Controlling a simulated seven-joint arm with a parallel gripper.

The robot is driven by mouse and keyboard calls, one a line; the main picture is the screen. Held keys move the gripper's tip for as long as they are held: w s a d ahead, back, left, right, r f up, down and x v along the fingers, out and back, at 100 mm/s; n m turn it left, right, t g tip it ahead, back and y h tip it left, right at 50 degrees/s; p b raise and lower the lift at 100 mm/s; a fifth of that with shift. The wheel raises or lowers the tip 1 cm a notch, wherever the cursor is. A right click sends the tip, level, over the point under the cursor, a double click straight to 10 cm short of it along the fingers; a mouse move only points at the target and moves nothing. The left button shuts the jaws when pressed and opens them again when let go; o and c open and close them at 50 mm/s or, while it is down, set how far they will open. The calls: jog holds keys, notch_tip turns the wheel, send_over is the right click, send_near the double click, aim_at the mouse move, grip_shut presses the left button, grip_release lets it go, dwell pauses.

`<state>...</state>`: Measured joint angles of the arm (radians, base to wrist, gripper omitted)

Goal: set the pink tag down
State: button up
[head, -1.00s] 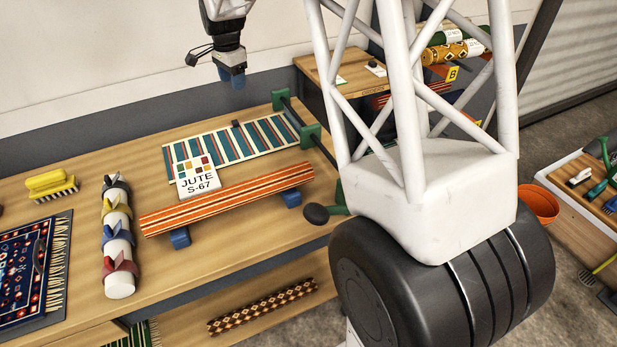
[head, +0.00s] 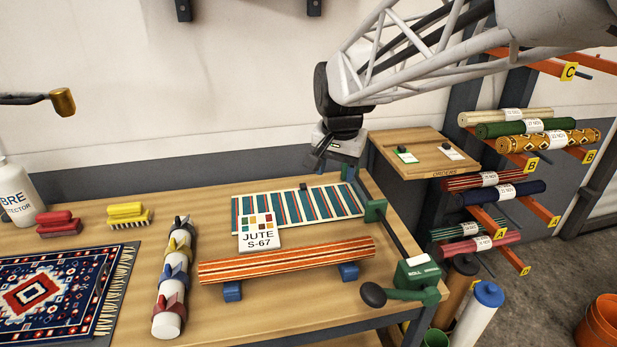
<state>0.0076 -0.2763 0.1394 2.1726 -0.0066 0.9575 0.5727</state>
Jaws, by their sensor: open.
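I cannot make out a pink tag in the head view. My gripper (head: 322,160) hangs at the end of my arm above the back of the workbench (head: 210,205), behind the striped green and cream rug. It is open, and I see nothing held in it. Its fingertips are small and partly hidden by its dark body. Several rolls on the rack carry white tags, including a pink-red roll (head: 480,244) low on it.
A JUTE S-67 card (head: 259,238) leans by the striped rug (head: 300,204). An orange striped roll (head: 285,260) lies on blue supports. A white rod with coloured clamps (head: 168,322), brushes (head: 128,213) and a patterned rug (head: 50,290) lie left. An ORDERS desk (head: 405,145) stands right.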

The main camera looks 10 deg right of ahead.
jog(key=s+f+n, duration=0.2)
jog(key=s+n, duration=0.1)
jog(key=s, duration=0.8)
jog(key=s+f+n, duration=0.2)
jog(key=s+n, duration=0.1)
jog(key=s, duration=0.8)
jog(key=shift+t, duration=0.4)
